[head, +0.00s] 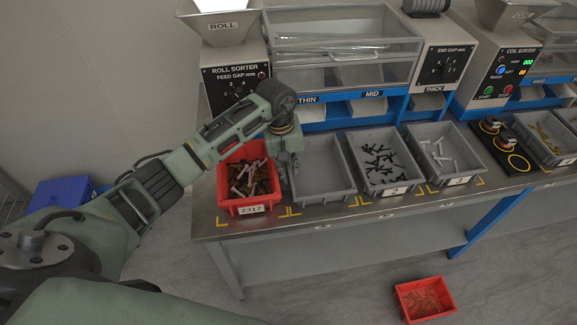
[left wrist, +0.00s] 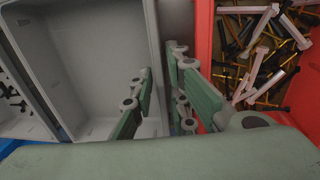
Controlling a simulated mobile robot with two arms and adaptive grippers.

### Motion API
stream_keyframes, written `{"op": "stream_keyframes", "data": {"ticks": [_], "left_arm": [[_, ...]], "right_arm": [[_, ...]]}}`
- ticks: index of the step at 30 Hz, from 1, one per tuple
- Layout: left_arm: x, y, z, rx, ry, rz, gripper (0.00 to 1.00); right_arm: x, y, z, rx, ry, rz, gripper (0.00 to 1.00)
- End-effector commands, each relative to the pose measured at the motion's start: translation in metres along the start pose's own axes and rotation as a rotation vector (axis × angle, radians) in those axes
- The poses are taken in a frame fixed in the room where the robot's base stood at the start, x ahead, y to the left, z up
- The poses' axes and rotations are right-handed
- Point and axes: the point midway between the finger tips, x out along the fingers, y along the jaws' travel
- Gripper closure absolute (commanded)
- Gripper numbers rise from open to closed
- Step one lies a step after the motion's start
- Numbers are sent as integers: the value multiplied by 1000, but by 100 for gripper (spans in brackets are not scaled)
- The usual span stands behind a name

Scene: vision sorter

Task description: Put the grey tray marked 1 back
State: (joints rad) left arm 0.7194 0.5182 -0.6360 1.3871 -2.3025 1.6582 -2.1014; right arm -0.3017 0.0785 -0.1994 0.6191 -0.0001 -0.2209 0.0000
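An empty grey tray (head: 322,172) stands on the steel bench, just right of a red crate; I cannot read a number on it. It also shows, empty, in the left wrist view (left wrist: 85,60). My left gripper (head: 285,172) points down at the tray's left side, beside the red crate. In the left wrist view my left gripper (left wrist: 160,85) is open, with one finger over the tray's inside and the other in the gap between tray and red crate. The tray's side wall lies between them. Whether the fingers touch it I cannot tell. My right gripper is not in view.
The red crate (head: 248,205) marked 2317 holds mixed bolts. Grey trays with black parts (head: 409,184) and pale parts (head: 476,172) stand to the right. Yellow corner marks line the bench (head: 290,212). The sorter (head: 235,70) stands behind. Another red crate (head: 404,305) is on the floor.

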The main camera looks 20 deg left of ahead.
Motion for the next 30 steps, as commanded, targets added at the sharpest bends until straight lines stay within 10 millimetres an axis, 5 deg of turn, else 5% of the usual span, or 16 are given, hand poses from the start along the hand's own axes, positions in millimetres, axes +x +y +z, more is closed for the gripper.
{"op": "stream_keyframes", "data": {"ticks": [15,30], "left_arm": [[-100,0,-2,1,5,2,85],[-120,0,0,0,1,0,85]], "right_arm": [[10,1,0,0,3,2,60],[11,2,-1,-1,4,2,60]]}}
